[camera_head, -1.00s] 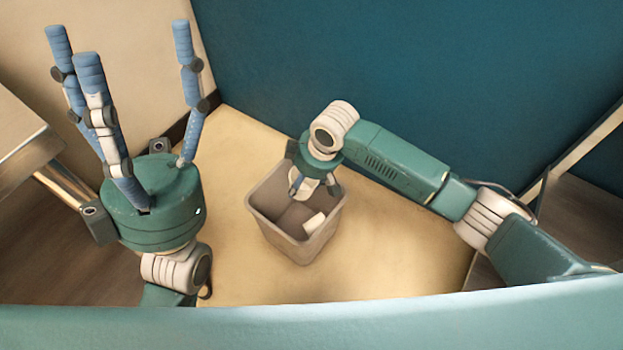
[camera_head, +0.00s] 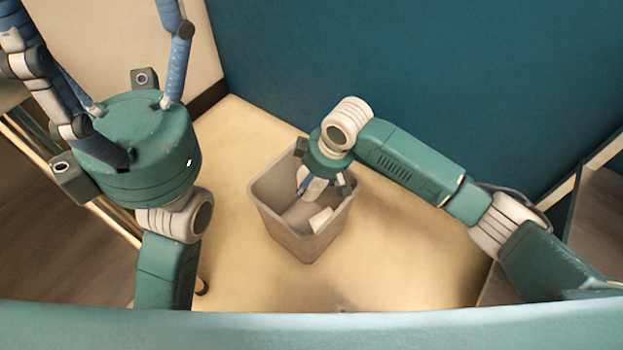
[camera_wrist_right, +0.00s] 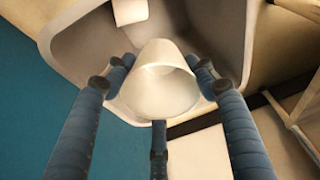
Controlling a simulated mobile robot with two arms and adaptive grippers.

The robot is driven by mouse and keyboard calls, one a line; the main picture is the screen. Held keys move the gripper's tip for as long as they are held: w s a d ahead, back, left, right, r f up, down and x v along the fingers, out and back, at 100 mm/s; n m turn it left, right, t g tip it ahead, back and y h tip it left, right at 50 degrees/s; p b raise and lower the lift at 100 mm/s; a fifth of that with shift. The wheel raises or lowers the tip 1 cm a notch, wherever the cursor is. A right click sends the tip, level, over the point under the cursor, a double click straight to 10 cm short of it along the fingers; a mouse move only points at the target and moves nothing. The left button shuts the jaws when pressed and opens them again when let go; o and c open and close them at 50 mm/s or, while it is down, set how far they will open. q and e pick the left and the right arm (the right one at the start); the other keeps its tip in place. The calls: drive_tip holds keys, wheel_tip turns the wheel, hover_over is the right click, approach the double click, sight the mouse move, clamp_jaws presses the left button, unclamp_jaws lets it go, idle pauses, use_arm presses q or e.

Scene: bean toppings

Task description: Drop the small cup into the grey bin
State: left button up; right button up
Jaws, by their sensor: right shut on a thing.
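The small cup (camera_wrist_right: 158,85) is white and sits between the three blue fingers of my right gripper (camera_wrist_right: 158,112), which is shut on it. The cup's wide round opening faces the wrist camera. In the head view my right gripper (camera_head: 320,187) points down into the mouth of the grey bin (camera_head: 303,243), and the held cup (camera_head: 315,188) is partly hidden by the fingers. My left gripper (camera_head: 100,50) is open and empty at the left, fingers up and apart, with some tips cut off by the frame.
Another white object (camera_head: 320,219) lies inside the bin; it also shows in the wrist view (camera_wrist_right: 130,12). The bin stands on a pale floor (camera_head: 230,255) before a dark blue wall (camera_head: 400,70). Furniture edges stand at left and right.

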drive_tip(key=o, duration=0.8)
drive_tip(key=v, duration=1.2)
